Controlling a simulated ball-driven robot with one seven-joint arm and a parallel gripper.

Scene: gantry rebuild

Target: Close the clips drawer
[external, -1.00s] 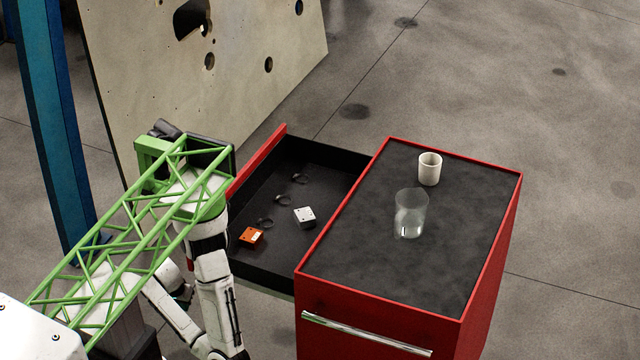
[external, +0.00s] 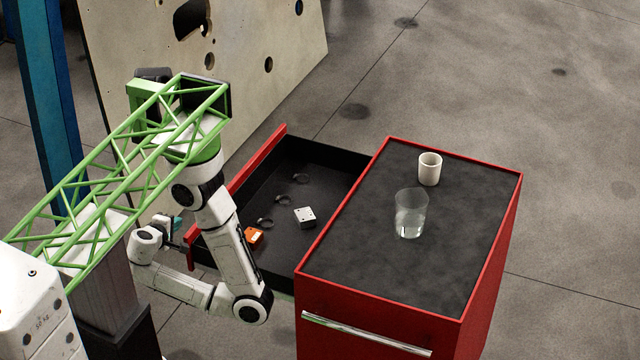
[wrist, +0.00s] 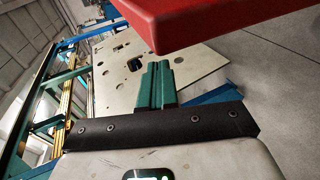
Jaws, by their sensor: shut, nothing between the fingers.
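The clips drawer (external: 330,160) sticks out to the left of the red cabinet (external: 380,335) in the external view, pulled well open. Its red front (external: 262,157) faces left and is partly hidden behind my arm. Inside lie a white block (external: 305,217), an orange block (external: 254,236) partly covered by the arm, and several dark rings (external: 265,224). My gripper (external: 176,224) is just outside the drawer front near its lower left end. In the wrist view its teal fingers (wrist: 156,84) are shut and empty, with a red panel edge (wrist: 190,25) close above them. Contact cannot be told.
A white cup (external: 430,169) and a clear glass (external: 410,215) stand on the cabinet's dark top. A large pale plate with holes (external: 240,60) stands behind the drawer. A blue post (external: 62,120) rises at the left. Grey floor is free right of the cabinet.

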